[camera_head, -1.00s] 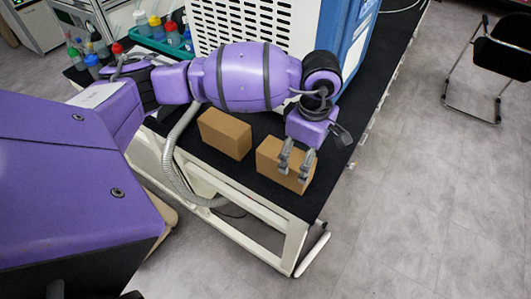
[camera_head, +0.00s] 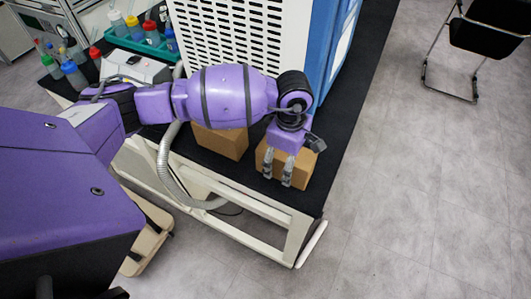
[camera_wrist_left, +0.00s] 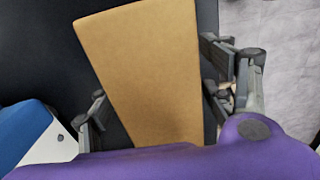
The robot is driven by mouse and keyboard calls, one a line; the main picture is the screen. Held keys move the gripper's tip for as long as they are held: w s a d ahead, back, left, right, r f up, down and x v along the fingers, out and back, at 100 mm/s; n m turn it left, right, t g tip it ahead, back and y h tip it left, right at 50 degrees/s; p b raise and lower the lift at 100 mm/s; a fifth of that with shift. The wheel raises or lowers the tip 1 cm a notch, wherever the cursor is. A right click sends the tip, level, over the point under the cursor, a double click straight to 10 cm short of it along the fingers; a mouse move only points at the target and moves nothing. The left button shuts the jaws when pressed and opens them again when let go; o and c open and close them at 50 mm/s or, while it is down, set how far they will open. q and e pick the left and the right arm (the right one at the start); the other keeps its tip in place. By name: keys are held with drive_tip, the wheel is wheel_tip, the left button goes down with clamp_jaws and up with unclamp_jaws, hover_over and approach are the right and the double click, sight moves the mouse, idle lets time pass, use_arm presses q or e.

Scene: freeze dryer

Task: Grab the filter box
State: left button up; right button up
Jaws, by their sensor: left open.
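A brown cardboard filter box (camera_head: 303,167) stands on the black table top near its front right corner. My left gripper (camera_head: 277,176) reaches down over this box, and its purple wrist covers part of the box's far side. In the left wrist view the box (camera_wrist_left: 147,70) lies between the two spread grey fingers (camera_wrist_left: 158,100), with a gap on either side. The gripper is open and holds nothing. A second brown box (camera_head: 221,143) stands to the left, partly hidden under my left arm. My right gripper is not in view.
A large white and blue machine (camera_head: 238,30) stands behind the boxes. A green tray (camera_head: 143,44) with several bottles is at the back left. A grey hose (camera_head: 165,170) hangs over the table's front edge. A black chair (camera_head: 488,40) stands on open floor at right.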

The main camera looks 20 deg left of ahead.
use_arm(q)
drive_tip(key=shift+w+f, duration=0.15)
drive_tip(key=shift+f, duration=0.6)
drive_tip(key=shift+c, duration=0.5)
drive_tip(key=c, duration=1.4)
drive_tip(key=shift+r, duration=0.1)
drive_tip(key=shift+c, duration=0.8)
